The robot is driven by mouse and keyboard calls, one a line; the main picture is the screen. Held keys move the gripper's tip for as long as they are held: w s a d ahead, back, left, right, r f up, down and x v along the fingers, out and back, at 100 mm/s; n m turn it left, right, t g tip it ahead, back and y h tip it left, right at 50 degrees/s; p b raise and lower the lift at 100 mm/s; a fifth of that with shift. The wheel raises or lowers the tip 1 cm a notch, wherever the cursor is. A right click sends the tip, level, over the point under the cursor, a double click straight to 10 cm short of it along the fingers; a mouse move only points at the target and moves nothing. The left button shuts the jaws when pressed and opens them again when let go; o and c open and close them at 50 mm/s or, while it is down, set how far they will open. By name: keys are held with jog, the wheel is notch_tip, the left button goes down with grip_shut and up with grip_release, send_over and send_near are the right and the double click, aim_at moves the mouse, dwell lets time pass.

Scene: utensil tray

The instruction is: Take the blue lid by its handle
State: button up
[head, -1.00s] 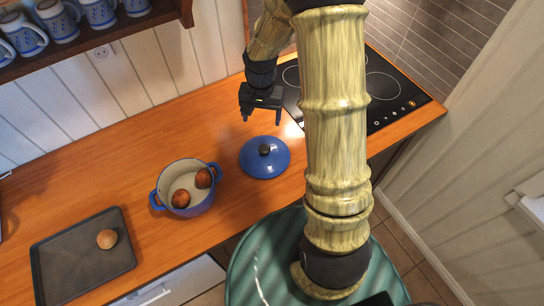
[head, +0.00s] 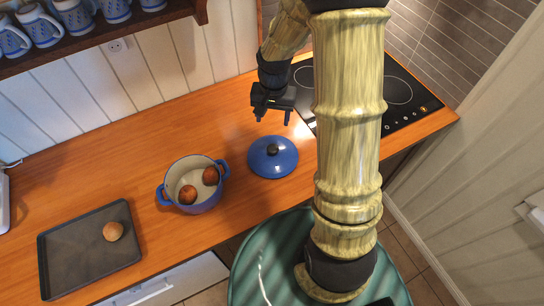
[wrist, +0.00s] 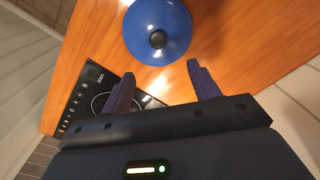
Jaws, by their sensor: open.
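The blue lid (head: 256,163) lies flat on the wooden counter, with a black knob handle (head: 272,149) on its top. My gripper (head: 273,117) is above the counter, a little behind the lid in the head view, open and empty. In the wrist view the lid (wrist: 150,30) and its knob (wrist: 157,40) show beyond the two spread fingertips of my gripper (wrist: 160,82). The gripper does not touch the lid.
A blue pot (head: 205,200) with two brown round items stands left of the lid. A dark tray (head: 75,255) with one round bun (head: 113,231) lies further left. A black cooktop (head: 402,100) is to the right, partly hidden by my arm. The counter (head: 150,140) behind the pot is clear.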

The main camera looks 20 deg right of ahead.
jog(key=s+r+n+t+b, duration=0.1)
jog(key=s+r+n, duration=0.1)
jog(key=s, duration=0.4)
jog(key=s+r+n+t+b, duration=0.1)
jog(key=s+r+n, duration=0.1)
jog(key=s, duration=0.4)
jog(key=shift+s+a+r+n, duration=0.25)
jog(key=shift+s+a+n, duration=0.15)
jog(key=shift+n, duration=0.1)
jog(key=shift+w, duration=0.1)
